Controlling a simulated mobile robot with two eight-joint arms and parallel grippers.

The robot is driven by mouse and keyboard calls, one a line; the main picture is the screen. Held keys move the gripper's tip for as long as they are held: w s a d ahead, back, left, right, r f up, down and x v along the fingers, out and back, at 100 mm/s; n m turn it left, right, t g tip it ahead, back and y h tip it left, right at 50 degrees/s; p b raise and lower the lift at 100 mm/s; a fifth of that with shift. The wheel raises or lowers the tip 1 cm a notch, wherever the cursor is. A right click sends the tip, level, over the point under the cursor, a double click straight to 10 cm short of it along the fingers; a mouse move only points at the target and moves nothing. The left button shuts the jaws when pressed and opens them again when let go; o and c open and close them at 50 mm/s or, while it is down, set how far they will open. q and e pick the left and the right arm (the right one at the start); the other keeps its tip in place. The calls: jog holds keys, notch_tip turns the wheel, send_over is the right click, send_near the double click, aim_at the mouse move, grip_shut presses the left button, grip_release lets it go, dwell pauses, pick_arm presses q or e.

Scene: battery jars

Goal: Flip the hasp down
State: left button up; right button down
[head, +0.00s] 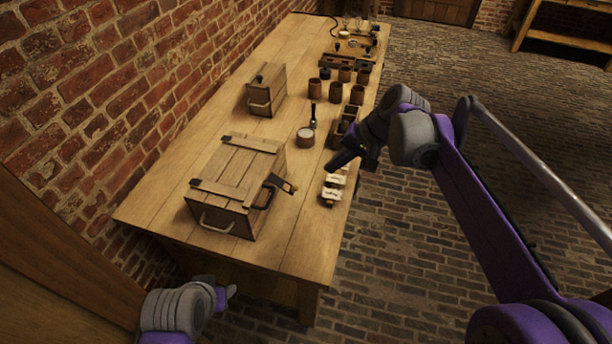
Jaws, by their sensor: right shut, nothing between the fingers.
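A wooden chest (232,168) with a closed slatted lid stands on the near part of the bench. Its dark metal hasp (279,184) sticks out from the lid's right side, raised and clear of the bench top. My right gripper (333,167) is above the bench's right side, to the right of the hasp and apart from it. It is shut with nothing in it. My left gripper (231,292) is low in front of the bench's near edge, away from the chest. Its fingers are too small to read.
Small pale pieces (334,186) lie on the bench below my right gripper. A round pale-topped jar (305,138) and a dark upright tool stand behind. A smaller wooden box (266,90) and several brown jars stand farther back. The brick wall (90,90) borders the left.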

aim_at(296, 187)
jog(key=shift+w+a+r, duration=0.2)
jog(key=shift+w, duration=0.55)
jog(key=x, duration=1.4)
jog(key=shift+s+a, duration=0.1)
